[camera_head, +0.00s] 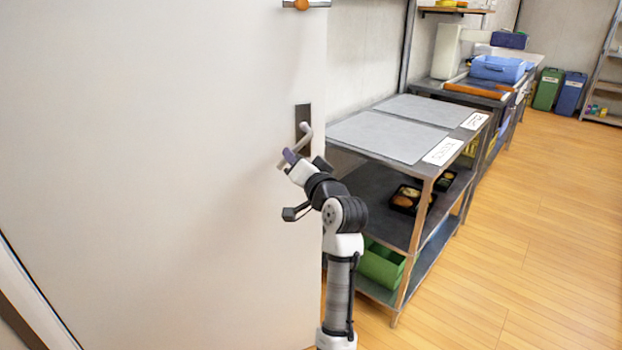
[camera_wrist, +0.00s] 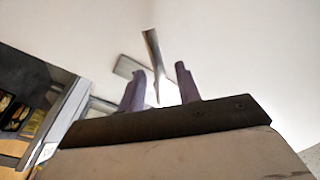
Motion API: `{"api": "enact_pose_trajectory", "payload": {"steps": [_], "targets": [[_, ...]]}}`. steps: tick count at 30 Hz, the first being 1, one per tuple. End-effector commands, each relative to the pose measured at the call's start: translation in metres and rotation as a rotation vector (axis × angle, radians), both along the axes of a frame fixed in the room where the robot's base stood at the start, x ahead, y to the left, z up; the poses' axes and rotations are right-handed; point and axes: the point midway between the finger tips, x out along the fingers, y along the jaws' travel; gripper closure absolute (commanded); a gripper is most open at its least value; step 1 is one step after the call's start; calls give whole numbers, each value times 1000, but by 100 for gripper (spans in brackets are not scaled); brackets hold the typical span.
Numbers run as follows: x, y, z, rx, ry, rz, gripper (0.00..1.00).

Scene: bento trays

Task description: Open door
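The white door (camera_head: 160,170) fills the left half of the head view, with the room visible past its right edge. Its lever handle (camera_head: 298,146) sticks out from a dark plate near that edge. My gripper (camera_head: 290,157) is at the handle, its purple fingers close to the lever's end. In the wrist view the two purple fingers (camera_wrist: 160,84) stand apart, with the handle (camera_wrist: 152,58) reaching down between them. A gap shows beside the lever, so the gripper looks open around it. Any contact is hard to tell.
A metal shelf cart (camera_head: 385,172) with grey top panels stands just right of the door, bento trays (camera_head: 408,199) and a green crate (camera_head: 381,265) below. A blue bin (camera_head: 499,69) sits on a table behind. The wooden floor (camera_head: 540,230) at right is clear.

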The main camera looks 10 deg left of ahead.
Motion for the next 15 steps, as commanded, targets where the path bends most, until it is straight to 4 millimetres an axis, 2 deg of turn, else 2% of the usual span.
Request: {"api": "enact_pose_trajectory", "payload": {"steps": [3,9,15], "targets": [[-24,-18,-4,1,-2,-4,67],[-58,-42,-6,0,-1,-2,67],[-77,-55,-6,0,-1,-1,67]]}}
